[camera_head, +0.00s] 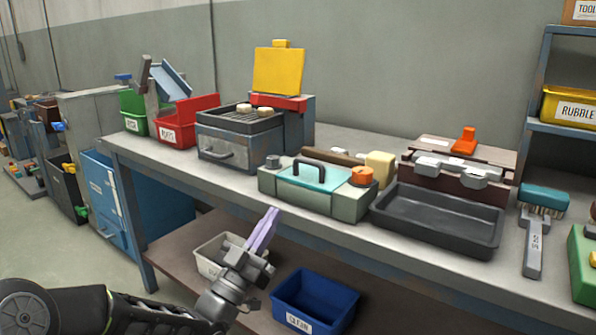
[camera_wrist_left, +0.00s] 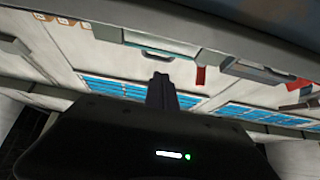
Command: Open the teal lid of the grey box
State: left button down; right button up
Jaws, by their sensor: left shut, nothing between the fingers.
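The grey box (camera_head: 345,207) stands near the front edge of the workbench in the head view. Its teal lid (camera_head: 326,181) lies flat on top, with a dark arched handle (camera_head: 310,164) along it. An orange knob (camera_head: 361,176) sits on the box top at the right and a small grey knob (camera_head: 273,161) at the left. My left gripper (camera_head: 268,216) is shut and empty, its lilac fingers pointing up in front of the bench edge, apart from the box. Its dark fingers also show in the left wrist view (camera_wrist_left: 161,88). My right gripper is out of view.
A black tray (camera_head: 440,222) stands right of the box; a grill unit (camera_head: 228,150) with a yellow panel (camera_head: 278,70) stands behind left. A wooden-handled mallet (camera_head: 378,165) lies behind the box. Grey (camera_head: 207,262) and blue (camera_head: 315,300) bins sit on the lower shelf.

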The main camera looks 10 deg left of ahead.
pick_arm(q)
jog(key=p+x, duration=0.3)
jog(key=x, duration=0.7)
jog(key=shift+w+d+r, duration=0.1)
jog(key=shift+w+d, duration=0.05)
jog(key=shift+w, duration=0.1)
jog(key=shift+w+d+r, duration=0.15)
jog(key=shift+w+r, duration=0.25)
jog(key=shift+w, duration=0.1)
jog(key=shift+r, duration=0.1)
